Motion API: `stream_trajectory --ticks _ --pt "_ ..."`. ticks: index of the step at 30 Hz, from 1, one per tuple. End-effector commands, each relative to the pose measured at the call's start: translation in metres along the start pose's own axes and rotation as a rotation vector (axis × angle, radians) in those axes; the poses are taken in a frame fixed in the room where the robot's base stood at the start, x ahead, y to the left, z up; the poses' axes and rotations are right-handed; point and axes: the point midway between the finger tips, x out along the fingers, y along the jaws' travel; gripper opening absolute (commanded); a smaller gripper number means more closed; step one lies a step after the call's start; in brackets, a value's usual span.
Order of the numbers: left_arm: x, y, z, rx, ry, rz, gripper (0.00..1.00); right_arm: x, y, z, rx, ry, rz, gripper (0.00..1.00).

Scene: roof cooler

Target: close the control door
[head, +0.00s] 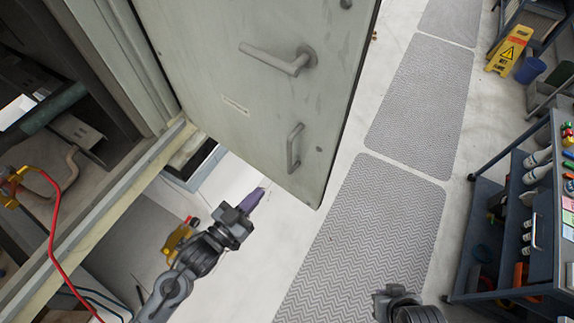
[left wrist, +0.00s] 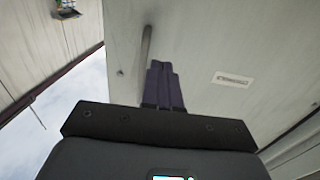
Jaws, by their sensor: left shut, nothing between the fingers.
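The control door (head: 240,110) is a grey-white panel standing open from the cabinet at the left in the head view. It carries a lever handle (head: 278,60) and, lower down, a D-shaped pull handle (head: 294,147). My left gripper (head: 252,200) has purple fingers, shut and empty, below the door's lower edge in the head view. In the left wrist view, the shut fingers (left wrist: 165,85) show in front of the door face (left wrist: 240,50), beside a vertical bar handle (left wrist: 146,60); I cannot tell whether they touch. My right arm shows at the bottom; its fingers are out of sight.
The open cabinet (head: 105,215) with a red cable (head: 53,230) is at the left. Patterned floor mats (head: 365,240) lie right of the door. A tool cart (head: 515,220) and a yellow wet-floor sign (head: 509,50) stand at the right. The aisle between is clear.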

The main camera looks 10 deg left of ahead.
Motion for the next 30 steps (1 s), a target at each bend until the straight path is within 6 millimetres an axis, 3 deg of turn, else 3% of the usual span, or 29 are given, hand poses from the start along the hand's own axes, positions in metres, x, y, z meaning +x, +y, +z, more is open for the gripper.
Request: stream_trajectory --ticks 18,30 --pt "0.104 0.000 -0.003 -0.001 0.002 -0.001 0.00 -0.011 0.002 -0.001 -0.005 -0.005 0.004 0.00" --pt "0.126 0.000 -0.002 0.000 0.001 -0.001 0.00 -0.013 0.000 -0.002 0.003 -0.004 -0.002 0.00"
